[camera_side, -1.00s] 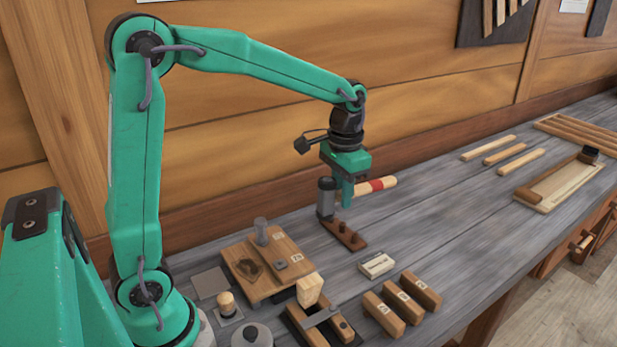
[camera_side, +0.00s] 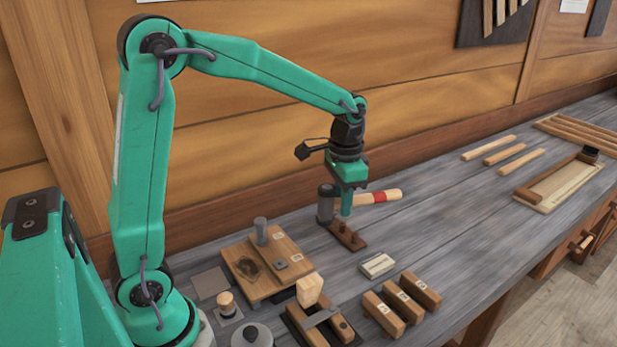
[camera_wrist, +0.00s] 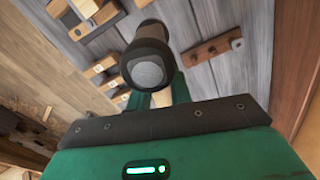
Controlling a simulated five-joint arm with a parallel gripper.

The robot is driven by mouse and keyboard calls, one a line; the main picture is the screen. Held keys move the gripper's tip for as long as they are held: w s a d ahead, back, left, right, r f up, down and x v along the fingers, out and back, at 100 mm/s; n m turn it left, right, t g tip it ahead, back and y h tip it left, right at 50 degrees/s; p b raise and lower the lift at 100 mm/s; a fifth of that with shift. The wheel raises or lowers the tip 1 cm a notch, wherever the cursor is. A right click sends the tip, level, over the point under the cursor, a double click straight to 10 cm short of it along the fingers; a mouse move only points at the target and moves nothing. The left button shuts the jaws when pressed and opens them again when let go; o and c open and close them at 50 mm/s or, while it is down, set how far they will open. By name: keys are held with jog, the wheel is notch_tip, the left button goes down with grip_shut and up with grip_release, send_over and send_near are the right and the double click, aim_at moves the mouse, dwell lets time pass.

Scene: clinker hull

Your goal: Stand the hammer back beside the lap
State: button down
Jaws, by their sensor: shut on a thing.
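The hammer has a dark cylindrical head (camera_side: 326,204) and a pale wooden handle with a red band (camera_side: 380,197). My gripper (camera_side: 347,204) is shut on the handle close to the head. The handle lies nearly level, pointing right. The hammer is held low, just above or at the brown strip with pegs (camera_side: 343,236); I cannot tell whether they touch. In the wrist view the round head face (camera_wrist: 148,70) fills the space before my jaws and hides most of the handle. A wooden block with a metal post (camera_side: 268,265), perhaps the lap, stands to the left.
A pale small block (camera_side: 377,265) and several brown blocks (camera_side: 402,300) lie to the front right. A dark tray with a pale block (camera_side: 320,320) is at the front. Loose wooden strips (camera_side: 503,153) and a framed tray (camera_side: 560,182) are farther right. The grey bench between is clear.

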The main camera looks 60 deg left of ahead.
jog(key=a+f+m, duration=0.5)
jog(key=f+m, duration=0.1)
jog(key=m, duration=0.7)
jog(key=shift+s+f, duration=0.25)
jog(key=shift+s, duration=0.15)
jog(key=shift+f, duration=0.25)
jog(key=shift+f, duration=3.8)
jog(key=shift+f, duration=0.55)
jog(key=c, duration=1.2)
grip_release()
